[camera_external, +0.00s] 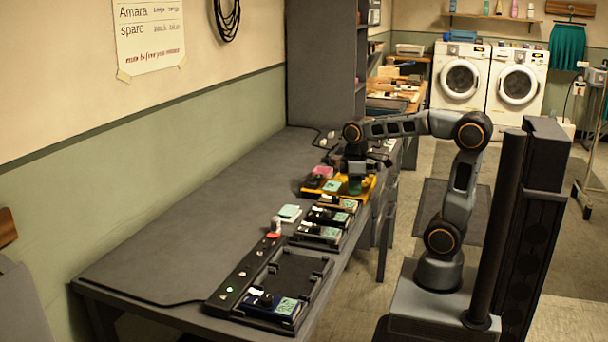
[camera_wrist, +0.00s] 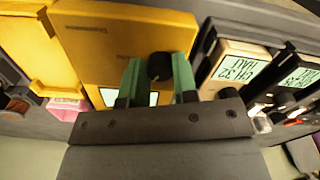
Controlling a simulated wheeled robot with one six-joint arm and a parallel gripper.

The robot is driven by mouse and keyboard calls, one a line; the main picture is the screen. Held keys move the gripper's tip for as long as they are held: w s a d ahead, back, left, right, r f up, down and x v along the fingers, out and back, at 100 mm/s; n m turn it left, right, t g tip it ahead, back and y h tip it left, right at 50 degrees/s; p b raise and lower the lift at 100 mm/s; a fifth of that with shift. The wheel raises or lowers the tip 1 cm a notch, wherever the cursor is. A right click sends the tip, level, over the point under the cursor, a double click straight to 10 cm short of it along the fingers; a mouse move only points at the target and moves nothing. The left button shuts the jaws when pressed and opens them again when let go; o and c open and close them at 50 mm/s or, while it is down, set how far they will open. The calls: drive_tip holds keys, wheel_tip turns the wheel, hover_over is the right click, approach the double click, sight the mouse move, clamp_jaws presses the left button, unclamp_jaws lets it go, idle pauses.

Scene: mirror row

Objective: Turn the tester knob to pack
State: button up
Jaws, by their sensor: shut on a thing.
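The yellow tester (camera_wrist: 118,35) fills the upper middle of the wrist view, with a black round knob (camera_wrist: 159,67) on its face. My gripper (camera_wrist: 158,72) has its two green fingers on either side of the knob, shut on it. A pale screen (camera_wrist: 110,97) on the tester is partly hidden behind my gripper. Any marks around the knob are too small or hidden to read. In the external view the yellow tester (camera_external: 310,192) lies on the bench, with my gripper (camera_external: 355,188) pointing down over its right part; the knob is hidden there.
Several small devices with pale screens (camera_external: 320,232) stand on the grey bench (camera_external: 190,235) in front of the tester. A black rack (camera_external: 300,270) with a blue device (camera_external: 268,305) lies nearer. A pink thing (camera_external: 323,171) is beside the tester. The bench's left part is clear.

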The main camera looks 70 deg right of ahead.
drive_tip(key=shift+m+p, duration=0.75)
drive_tip(key=shift+m, duration=1.15)
drive_tip(key=o, duration=0.9)
drive_tip(key=shift+r, duration=0.1)
wheel_tip(320, 180, up, 14)
drive_tip(key=p, duration=0.4)
drive_tip(key=shift+w+f, duration=0.1)
drive_tip(key=shift+f, duration=0.1)
